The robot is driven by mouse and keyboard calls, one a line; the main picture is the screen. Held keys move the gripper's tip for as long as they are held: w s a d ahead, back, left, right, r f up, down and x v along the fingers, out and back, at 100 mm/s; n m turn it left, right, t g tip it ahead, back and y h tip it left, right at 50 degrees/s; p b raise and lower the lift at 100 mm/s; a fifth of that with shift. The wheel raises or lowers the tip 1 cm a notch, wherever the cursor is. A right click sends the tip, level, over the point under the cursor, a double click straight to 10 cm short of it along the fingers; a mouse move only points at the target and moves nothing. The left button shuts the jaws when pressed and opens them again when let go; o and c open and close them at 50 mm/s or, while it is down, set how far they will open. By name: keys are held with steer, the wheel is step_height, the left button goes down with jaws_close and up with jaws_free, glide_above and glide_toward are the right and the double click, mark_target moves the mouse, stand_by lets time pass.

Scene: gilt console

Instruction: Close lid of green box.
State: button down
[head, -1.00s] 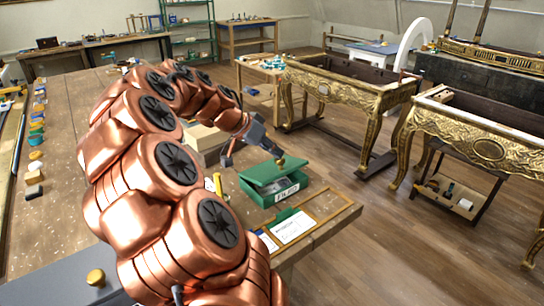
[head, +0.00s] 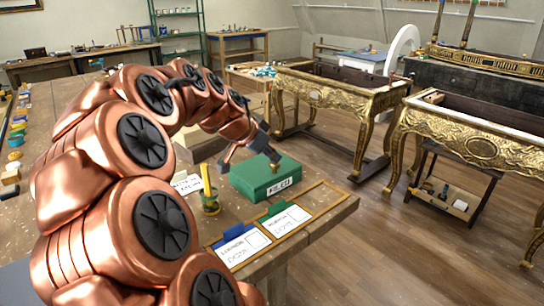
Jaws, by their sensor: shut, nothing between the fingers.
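I cannot tell whether the fingertips touch the lid.
A yellow-handled tool in a holder (head: 209,192) stands left of the box. A wooden-framed tray with white cards (head: 285,221) lies in front. Gilt console tables (head: 340,97) stand to the right beyond open floor.

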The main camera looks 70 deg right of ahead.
stand_by(0.3)
step_height(320, 180, up, 4)
steer(key=shift+d+r+p, duration=0.1)
steer(key=shift+p, duration=0.8)
steer(key=b+v, duration=0.2)
steer(key=v, duration=0.7)
steer(key=shift+w+a+r, duration=0.2)
steer(key=shift+a+r, duration=0.05)
steer(key=shift+a, duration=0.05)
